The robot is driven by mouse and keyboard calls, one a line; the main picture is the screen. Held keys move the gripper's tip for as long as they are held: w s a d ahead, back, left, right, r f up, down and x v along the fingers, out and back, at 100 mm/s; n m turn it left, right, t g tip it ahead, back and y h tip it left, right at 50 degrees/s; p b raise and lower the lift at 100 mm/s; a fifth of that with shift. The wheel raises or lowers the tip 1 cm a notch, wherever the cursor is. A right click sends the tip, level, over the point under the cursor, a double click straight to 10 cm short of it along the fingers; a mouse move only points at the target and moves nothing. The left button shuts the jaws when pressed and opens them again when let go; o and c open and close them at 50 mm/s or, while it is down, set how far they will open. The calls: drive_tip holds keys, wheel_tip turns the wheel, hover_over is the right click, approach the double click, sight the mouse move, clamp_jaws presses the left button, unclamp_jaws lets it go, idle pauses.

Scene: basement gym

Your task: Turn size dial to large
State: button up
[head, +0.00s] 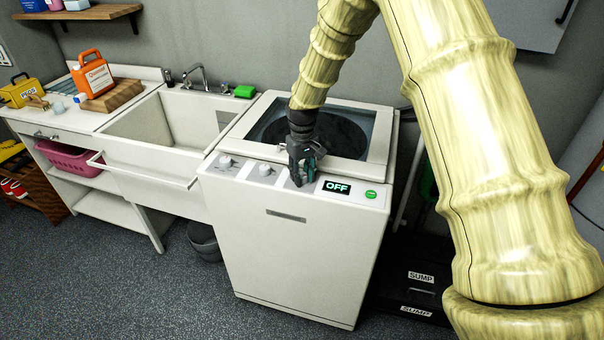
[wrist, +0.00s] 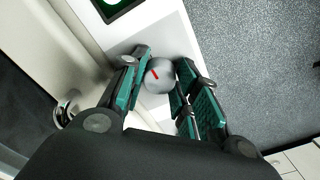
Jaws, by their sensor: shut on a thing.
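The white washing machine (head: 300,250) stands in the middle of the head view, with its control strip along the top front edge. Two round dials show on the strip, a left dial (head: 225,161) and a middle dial (head: 264,169). My gripper (head: 301,176) is at a third dial, right of these and left of the display (head: 336,187), which reads OFF. In the wrist view this dial (wrist: 160,75) is a grey knob with a red mark, between the fingers of my gripper (wrist: 161,82), which is shut on it. Its label is not visible.
A green button (head: 371,194) sits right of the display. A white sink (head: 165,130) adjoins the machine on the left. Black SUMP boxes (head: 415,285) stand on the floor to the right. The floor in front is clear.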

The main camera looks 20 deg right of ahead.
sight(302, 174)
drive_tip(key=shift+w, duration=0.1)
idle(0.4)
drive_tip(key=o, duration=1)
wheel_tip(302, 174, up, 12)
idle(0.3)
